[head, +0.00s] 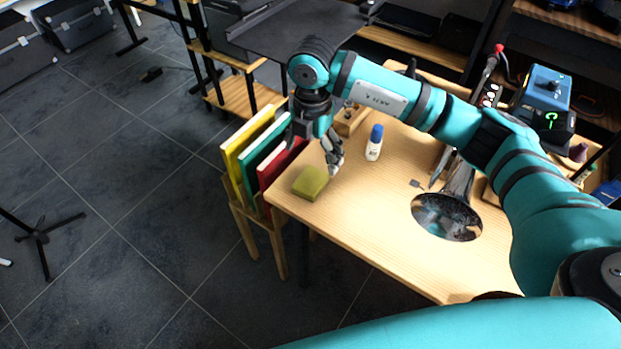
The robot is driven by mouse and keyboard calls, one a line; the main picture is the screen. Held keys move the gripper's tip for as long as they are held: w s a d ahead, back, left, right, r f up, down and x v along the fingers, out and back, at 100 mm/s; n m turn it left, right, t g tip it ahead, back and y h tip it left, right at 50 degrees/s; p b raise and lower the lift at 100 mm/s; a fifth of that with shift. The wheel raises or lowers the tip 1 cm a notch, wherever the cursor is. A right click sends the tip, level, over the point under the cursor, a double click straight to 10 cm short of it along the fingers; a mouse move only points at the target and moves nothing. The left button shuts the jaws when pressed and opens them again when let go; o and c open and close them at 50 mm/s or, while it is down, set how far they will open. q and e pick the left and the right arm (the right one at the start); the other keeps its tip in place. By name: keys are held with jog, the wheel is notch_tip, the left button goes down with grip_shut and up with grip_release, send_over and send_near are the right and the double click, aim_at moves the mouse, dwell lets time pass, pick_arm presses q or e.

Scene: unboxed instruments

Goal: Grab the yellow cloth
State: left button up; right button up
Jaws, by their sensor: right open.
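The yellow cloth (311,182) is a small, thick, folded olive-yellow block. It lies at the left edge of the wooden table (361,236). My right gripper (326,157) is open and empty, pointing down just above and behind the cloth, apart from it as far as I can tell. One finger shows clearly at the right; the other is partly hidden by the wrist. My left gripper is out of view.
A white bottle with a blue cap (374,143) stands right of my right gripper. Yellow, green and red books (262,148) stand in a rack left of the table.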

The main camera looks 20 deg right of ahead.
aim_at(310, 181)
notch_tip(310, 181, down, 3)
jog(key=shift+w+f, duration=0.1)
jog(key=shift+f, duration=0.1)
jog(key=shift+f+p, duration=0.3)
jog(key=shift+f, duration=0.6)
notch_tip(310, 181, down, 4)
jog(key=shift+w+a+r+p, duration=0.1)
jog(key=shift+w+r+p, duration=0.1)
jog(key=shift+p, duration=0.15)
jog(key=shift+f, duration=0.55)
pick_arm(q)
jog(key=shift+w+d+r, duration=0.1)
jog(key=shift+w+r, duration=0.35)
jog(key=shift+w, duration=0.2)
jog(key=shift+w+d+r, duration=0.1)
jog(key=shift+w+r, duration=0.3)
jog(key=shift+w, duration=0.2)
pick_arm(e)
jog(key=c, duration=1.1)
